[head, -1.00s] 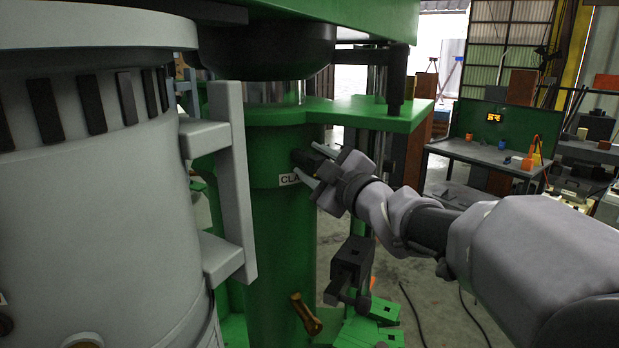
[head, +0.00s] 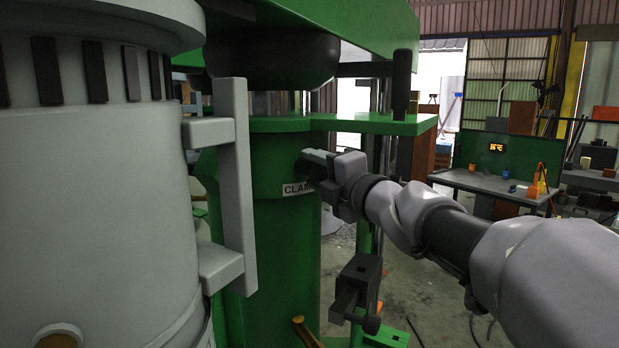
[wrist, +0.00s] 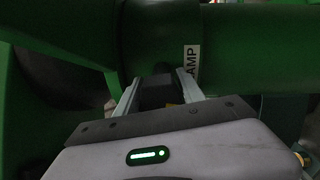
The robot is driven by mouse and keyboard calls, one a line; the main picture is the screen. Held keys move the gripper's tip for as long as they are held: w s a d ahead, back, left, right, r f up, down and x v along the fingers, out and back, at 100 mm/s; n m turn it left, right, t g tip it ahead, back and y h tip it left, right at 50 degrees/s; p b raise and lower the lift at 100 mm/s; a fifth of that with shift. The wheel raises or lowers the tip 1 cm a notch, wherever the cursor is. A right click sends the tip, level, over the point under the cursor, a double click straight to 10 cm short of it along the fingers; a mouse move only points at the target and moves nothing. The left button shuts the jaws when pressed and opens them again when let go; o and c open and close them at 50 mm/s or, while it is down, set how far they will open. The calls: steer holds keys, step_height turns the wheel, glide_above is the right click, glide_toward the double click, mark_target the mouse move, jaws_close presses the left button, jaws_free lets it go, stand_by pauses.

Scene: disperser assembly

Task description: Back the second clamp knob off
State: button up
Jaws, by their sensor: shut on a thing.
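The clamp knob (wrist: 155,92) is a dark block on the green column (head: 285,235), beside the white CLAMP label (head: 298,188). The label also shows in the wrist view (wrist: 192,62). My gripper (head: 318,160) reaches the column from the right, at the height of the label. In the wrist view my gripper (wrist: 156,86) has one finger on each side of the dark knob and is shut on it. In the head view the fingers and wrist hide most of the knob. How far the knob is turned cannot be told.
A large grey vessel (head: 95,200) with a vertical handle (head: 235,185) stands at the left. A green plate (head: 380,123) juts out above my gripper. A dark block fitting (head: 357,280) and a brass-coloured handle (head: 305,330) sit below. A workbench (head: 490,183) stands farther back at the right.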

steer(key=shift+f+n+b, duration=0.25)
steer(key=shift+n+b, duration=0.05)
steer(key=shift+n, duration=0.3)
steer(key=shift+r+n, duration=0.1)
steer(key=shift+n, duration=0.2)
steer(key=o, duration=1.3)
steer(key=shift+w+d, duration=0.1)
steer(key=shift+w, duration=0.05)
steer(key=shift+r, duration=0.1)
steer(key=p+v, duration=0.2)
steer(key=v, duration=1.5)
steer(key=shift+s+d, duration=0.1)
steer(key=shift+s, duration=0.2)
